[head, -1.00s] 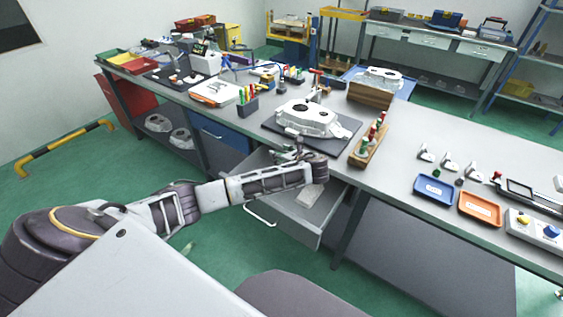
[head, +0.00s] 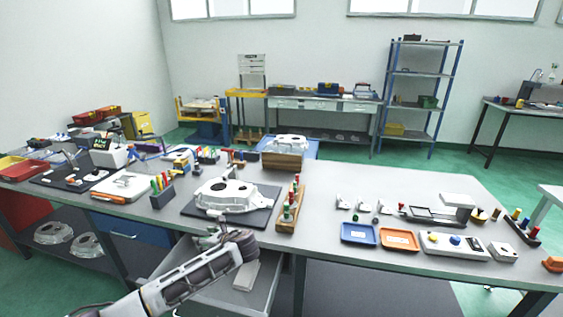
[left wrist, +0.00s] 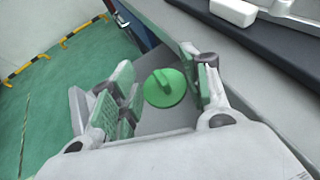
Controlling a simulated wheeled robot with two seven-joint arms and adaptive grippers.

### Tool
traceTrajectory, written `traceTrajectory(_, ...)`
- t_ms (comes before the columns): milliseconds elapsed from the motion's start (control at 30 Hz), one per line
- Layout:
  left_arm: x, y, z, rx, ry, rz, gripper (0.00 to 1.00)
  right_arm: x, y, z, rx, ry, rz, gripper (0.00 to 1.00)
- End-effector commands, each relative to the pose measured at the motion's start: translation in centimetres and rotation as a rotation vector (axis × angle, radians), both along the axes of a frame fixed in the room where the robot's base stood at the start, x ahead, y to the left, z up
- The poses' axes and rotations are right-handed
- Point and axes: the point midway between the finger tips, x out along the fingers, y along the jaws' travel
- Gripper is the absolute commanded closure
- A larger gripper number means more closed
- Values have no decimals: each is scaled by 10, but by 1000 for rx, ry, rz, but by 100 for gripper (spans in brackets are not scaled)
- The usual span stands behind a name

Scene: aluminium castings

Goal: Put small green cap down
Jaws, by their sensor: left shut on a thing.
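My left gripper (head: 214,232) is at the bench's front edge, just in front of the dark mat and above the open drawer. In the left wrist view its two fingers (left wrist: 162,82) are on either side of the small green cap (left wrist: 165,87), a round disc with a raised grip bar, and it is shut on the cap. Grey surface shows behind the cap. In the head view the cap is too small to make out clearly. My right gripper is in neither view.
A casting (head: 228,196) lies on the dark mat (head: 264,215). A wooden rack (head: 287,222) of coloured-handled tools stands right of it. A blue tray (head: 345,241) and an orange tray (head: 385,246) lie further right. The drawer (head: 262,300) is open below.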

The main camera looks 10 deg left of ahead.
Motion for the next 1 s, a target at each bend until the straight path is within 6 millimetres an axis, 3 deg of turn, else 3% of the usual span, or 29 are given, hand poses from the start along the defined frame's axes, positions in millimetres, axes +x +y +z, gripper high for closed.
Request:
traceTrajectory(367, -8, -8, -17, 0, 2, -96, 62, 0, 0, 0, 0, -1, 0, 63)
traceTrajectory(1000, -39, -47, -53, 0, 3, -443, 62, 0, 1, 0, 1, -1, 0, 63)
